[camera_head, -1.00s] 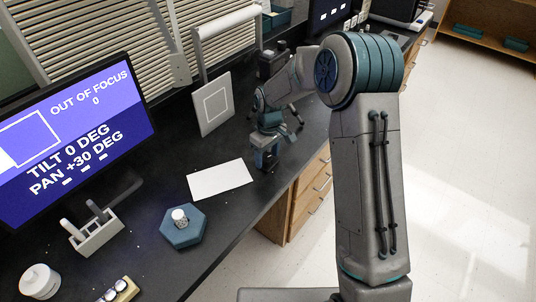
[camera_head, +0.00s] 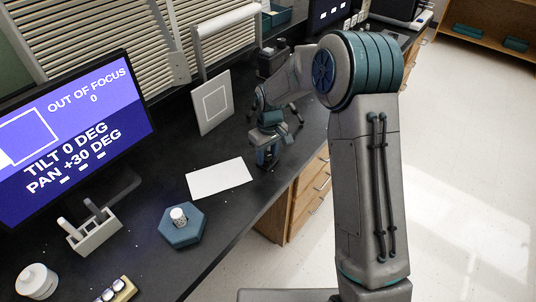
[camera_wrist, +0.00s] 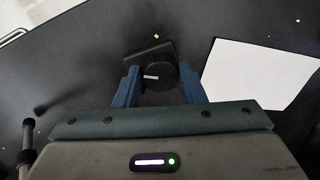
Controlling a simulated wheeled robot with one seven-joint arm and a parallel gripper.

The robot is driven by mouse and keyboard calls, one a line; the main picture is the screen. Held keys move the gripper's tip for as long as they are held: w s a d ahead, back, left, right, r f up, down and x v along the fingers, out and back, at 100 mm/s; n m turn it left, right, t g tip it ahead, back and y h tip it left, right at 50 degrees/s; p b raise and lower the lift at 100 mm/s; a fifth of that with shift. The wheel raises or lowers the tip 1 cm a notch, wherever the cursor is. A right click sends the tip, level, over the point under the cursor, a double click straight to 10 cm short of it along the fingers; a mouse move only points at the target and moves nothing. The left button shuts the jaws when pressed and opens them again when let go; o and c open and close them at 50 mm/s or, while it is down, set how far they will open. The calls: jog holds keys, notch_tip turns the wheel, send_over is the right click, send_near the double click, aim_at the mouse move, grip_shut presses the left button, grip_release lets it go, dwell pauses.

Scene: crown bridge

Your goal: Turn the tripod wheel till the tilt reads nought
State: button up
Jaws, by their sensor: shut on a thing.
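The screen (camera_head: 70,140) at the left reads TILT 0 DEG, PAN +30 DEG and OUT OF FOCUS 0. In the wrist view a dark round wheel (camera_wrist: 158,76) with a pale mark sits between the two blue fingers of my gripper (camera_wrist: 160,84). My gripper is shut on this wheel. In the head view my gripper (camera_head: 267,158) points down at the bench edge, right of the white sheet. My arm and hand hide most of the tripod and the wheel there.
A white sheet (camera_head: 219,178) lies flat beside my gripper. A framed white panel (camera_head: 212,103) stands behind it. A blue hexagonal base (camera_head: 183,236) with a small knob and a pale holder (camera_head: 94,232) stand nearer on the black bench. Open floor lies at the right.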

aim_at(269, 155)
jog(key=o, duration=1)
jog(key=shift+w+d+r, duration=0.1)
jog(key=shift+d+r, duration=0.05)
jog(key=shift+r, duration=3.3)
jog(key=shift+w+d+r, duration=0.1)
jog(key=shift+r, duration=3.35)
